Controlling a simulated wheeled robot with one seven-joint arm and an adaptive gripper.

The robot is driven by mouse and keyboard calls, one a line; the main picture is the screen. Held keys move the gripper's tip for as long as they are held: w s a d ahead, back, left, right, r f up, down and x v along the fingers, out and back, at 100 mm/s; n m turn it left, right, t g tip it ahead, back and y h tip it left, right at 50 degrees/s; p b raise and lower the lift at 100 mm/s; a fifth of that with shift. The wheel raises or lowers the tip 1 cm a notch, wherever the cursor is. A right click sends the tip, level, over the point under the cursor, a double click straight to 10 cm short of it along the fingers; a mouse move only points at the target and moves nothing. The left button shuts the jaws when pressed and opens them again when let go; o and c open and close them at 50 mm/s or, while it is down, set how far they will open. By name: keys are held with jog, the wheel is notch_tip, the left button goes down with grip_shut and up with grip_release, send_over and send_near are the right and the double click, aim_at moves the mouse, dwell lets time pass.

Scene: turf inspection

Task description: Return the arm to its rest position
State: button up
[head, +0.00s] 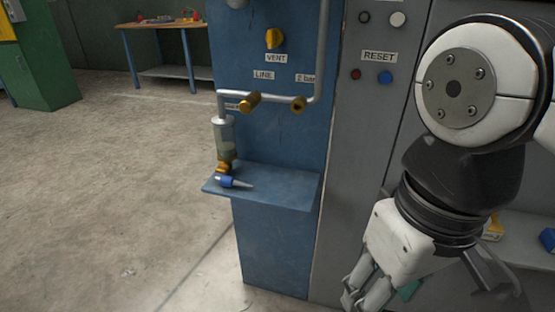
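My arm comes down along the right side of the head view, in front of a grey cabinet and a shelf. My gripper (362,298) hangs at the bottom, right of the blue panel, with its fingers pointing down. The fingertips reach the bottom edge of the picture, so I cannot tell whether they are open or shut. I see nothing clearly held. A teal thing (408,291) shows beside the fingers, mostly hidden.
A blue panel (285,245) carries pipes, brass fittings and a yellow VENT knob (275,38). Its ledge (285,190) holds a blue-handled tool (230,182). The grey cabinet (365,140) has a blue RESET button (385,77). Open floor (110,190) lies left.

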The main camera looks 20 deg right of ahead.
dwell(0.8)
notch_tip(320, 180, up, 29)
jog(key=t+p, duration=0.3)
jog(key=p, duration=2.4)
jog(key=shift+d+r+t+p, duration=0.2)
jog(key=shift+d+t+p, duration=0.1)
jog(key=shift+d+t, duration=0.1)
